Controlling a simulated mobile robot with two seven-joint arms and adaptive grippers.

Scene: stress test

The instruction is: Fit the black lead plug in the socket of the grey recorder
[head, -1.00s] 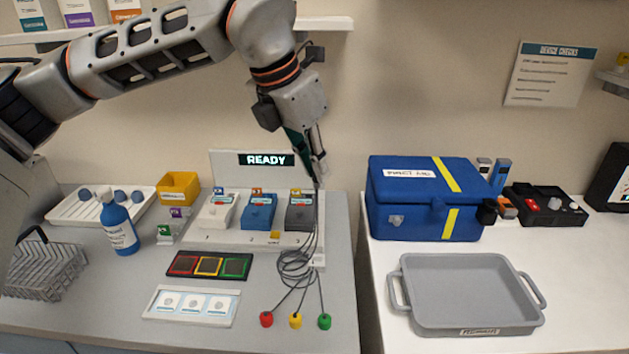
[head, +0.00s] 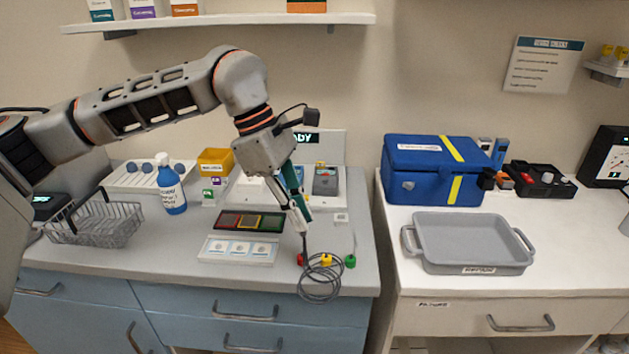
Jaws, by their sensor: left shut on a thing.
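The grey recorder (head: 325,181) stands at the right of a row on a white stand at the back of the left bench. My left gripper (head: 302,222) is in front of the row, tilted down, and shut on the lead's upper end. The black lead plug is too small and covered by the fingers to make out. The dark lead (head: 320,284) hangs from the fingertips into loops near the bench's front edge. Its red end (head: 301,260), yellow end (head: 326,260) and green end (head: 350,261) show by the loops. The recorder's socket cannot be made out. My right gripper is out of view.
My left arm hides much of the stand and its sign. A dark three-colour tray (head: 248,222) and a white card strip (head: 238,249) lie left of the gripper. A blue bottle (head: 171,188) and wire basket (head: 95,222) stand further left. A gap separates the right bench.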

